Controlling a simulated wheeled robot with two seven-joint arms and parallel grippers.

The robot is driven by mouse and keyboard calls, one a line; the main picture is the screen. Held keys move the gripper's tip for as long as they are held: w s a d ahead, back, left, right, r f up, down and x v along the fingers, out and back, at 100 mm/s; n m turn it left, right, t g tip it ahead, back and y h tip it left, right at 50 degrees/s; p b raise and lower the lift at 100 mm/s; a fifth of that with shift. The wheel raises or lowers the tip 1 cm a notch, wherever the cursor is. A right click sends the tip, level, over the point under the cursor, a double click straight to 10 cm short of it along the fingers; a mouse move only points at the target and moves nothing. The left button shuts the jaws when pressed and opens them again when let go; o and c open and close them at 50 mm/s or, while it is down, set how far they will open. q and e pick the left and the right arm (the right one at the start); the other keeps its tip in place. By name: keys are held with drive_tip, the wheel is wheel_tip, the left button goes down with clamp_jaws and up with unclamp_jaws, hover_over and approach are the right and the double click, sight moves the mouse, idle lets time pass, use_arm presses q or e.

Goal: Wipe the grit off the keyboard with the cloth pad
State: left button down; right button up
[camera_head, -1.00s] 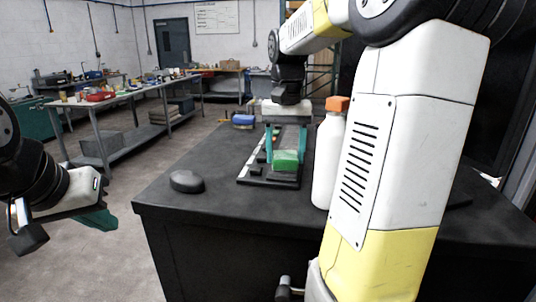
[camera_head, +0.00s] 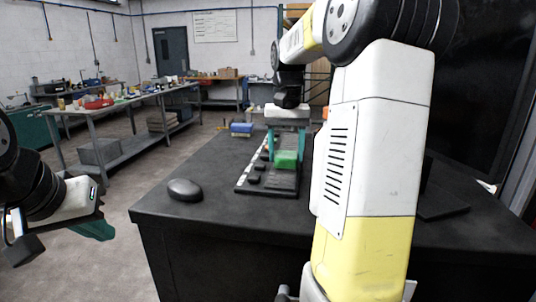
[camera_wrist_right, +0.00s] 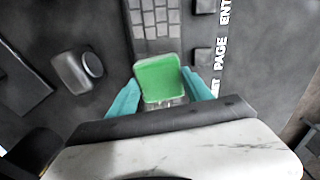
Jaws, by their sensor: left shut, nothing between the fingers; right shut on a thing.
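The dark keyboard (camera_head: 254,179) lies on the black bench, with a pale strip along its left edge. It also shows in the wrist view (camera_wrist_right: 156,22), where large white lettering runs beside its keys. My right gripper (camera_head: 287,150) is shut on the green cloth pad (camera_head: 286,159), over the keyboard. In the wrist view the pad (camera_wrist_right: 158,78) sits between the teal fingers. I cannot tell whether it touches the keys. I cannot make out the grit clearly. My left gripper (camera_head: 98,230) is shut and empty, off the bench at the left.
A dark mouse (camera_head: 185,190) lies left of the keyboard. A blue block (camera_head: 241,128) is at the bench's far left edge. The bench's front left is clear.

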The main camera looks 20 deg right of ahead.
drive_tip(key=shift+w+d, duration=0.4)
drive_tip(key=shift+w, duration=0.3)
drive_tip(key=shift+w+d, duration=0.35)
drive_tip(key=shift+w, duration=0.3)
drive_tip(key=shift+w+d+f, duration=0.1)
drive_tip(key=shift+w+d, duration=0.35)
drive_tip(key=shift+w, duration=0.3)
drive_tip(key=shift+w+d, duration=0.4)
drive_tip(key=shift+w, duration=0.35)
drive_tip(key=shift+r, duration=3.05)
drive_tip(key=shift+r, duration=0.1)
drive_tip(key=shift+r, duration=1.4)
